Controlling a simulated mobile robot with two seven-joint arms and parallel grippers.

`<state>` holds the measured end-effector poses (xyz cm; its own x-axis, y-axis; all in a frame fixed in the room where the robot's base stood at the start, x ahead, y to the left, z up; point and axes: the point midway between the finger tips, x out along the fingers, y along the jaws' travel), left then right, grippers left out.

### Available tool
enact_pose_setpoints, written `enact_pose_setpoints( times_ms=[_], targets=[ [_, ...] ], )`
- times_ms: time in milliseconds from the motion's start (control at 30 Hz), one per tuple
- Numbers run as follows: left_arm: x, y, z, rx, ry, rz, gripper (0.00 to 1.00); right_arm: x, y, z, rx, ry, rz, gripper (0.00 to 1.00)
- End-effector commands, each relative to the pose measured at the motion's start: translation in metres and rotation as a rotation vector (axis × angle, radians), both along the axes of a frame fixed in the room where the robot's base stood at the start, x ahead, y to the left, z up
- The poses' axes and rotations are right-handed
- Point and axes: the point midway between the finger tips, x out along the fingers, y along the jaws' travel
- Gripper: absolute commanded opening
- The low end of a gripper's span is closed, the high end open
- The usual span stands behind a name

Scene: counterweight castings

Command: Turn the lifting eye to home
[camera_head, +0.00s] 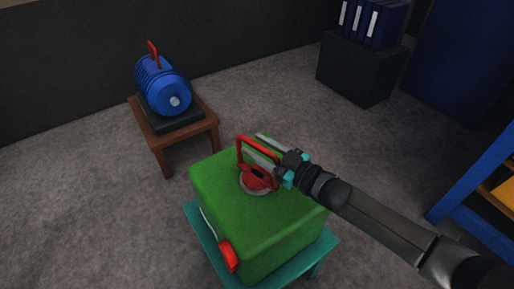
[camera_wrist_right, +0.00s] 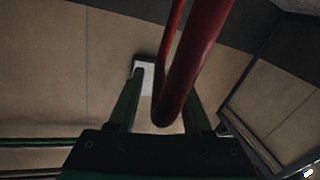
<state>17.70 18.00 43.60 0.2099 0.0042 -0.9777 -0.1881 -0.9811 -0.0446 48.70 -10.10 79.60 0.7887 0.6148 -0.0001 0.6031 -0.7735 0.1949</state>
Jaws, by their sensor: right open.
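The red lifting eye (camera_head: 253,182) stands on top of the green casting (camera_head: 285,225), as an upright loop on a round base with a pale ring around it. My right gripper (camera_head: 259,148) reaches in from the right with its fingers at the loop. In the right wrist view a red bar of the lifting eye (camera_wrist_right: 190,75) passes between the fingers of the open right gripper (camera_wrist_right: 165,92). Whether the fingers touch the bar, I cannot tell. A red part (camera_head: 229,257) sits low on the casting's near left side. My left gripper is not in view.
The green casting rests on a teal stand (camera_head: 205,235). A blue motor (camera_head: 165,85) with a red handle stands on a brown table (camera_head: 158,140) behind left. A dark cabinet (camera_head: 355,75) with blue binders is at the back right. A blue frame (camera_head: 470,185) stands at right. Grey floor is free between.

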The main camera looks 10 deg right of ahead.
Motion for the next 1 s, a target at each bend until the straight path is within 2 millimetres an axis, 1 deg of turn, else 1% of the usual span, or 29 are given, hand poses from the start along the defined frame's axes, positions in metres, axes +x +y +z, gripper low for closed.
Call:
enact_pose_setpoints(
  times_ms=[100, 400, 833, 1000],
  targets=[
    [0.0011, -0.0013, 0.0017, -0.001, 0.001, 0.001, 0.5, 0.0039, 0.0025, 0.0002, -0.001, -0.001, -0.001, 0.5],
    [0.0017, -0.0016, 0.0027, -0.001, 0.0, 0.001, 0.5, 0.0043, 0.0031, 0.0005, 0.0, 0.0, 0.0, 0.48],
    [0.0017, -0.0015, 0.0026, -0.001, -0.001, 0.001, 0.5, 0.0043, 0.0027, 0.0005, -0.001, -0.001, -0.001, 0.0],
    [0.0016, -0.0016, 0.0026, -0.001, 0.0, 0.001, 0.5, 0.0044, 0.0024, 0.0006, -0.001, -0.001, -0.001, 0.0]
  ],
)
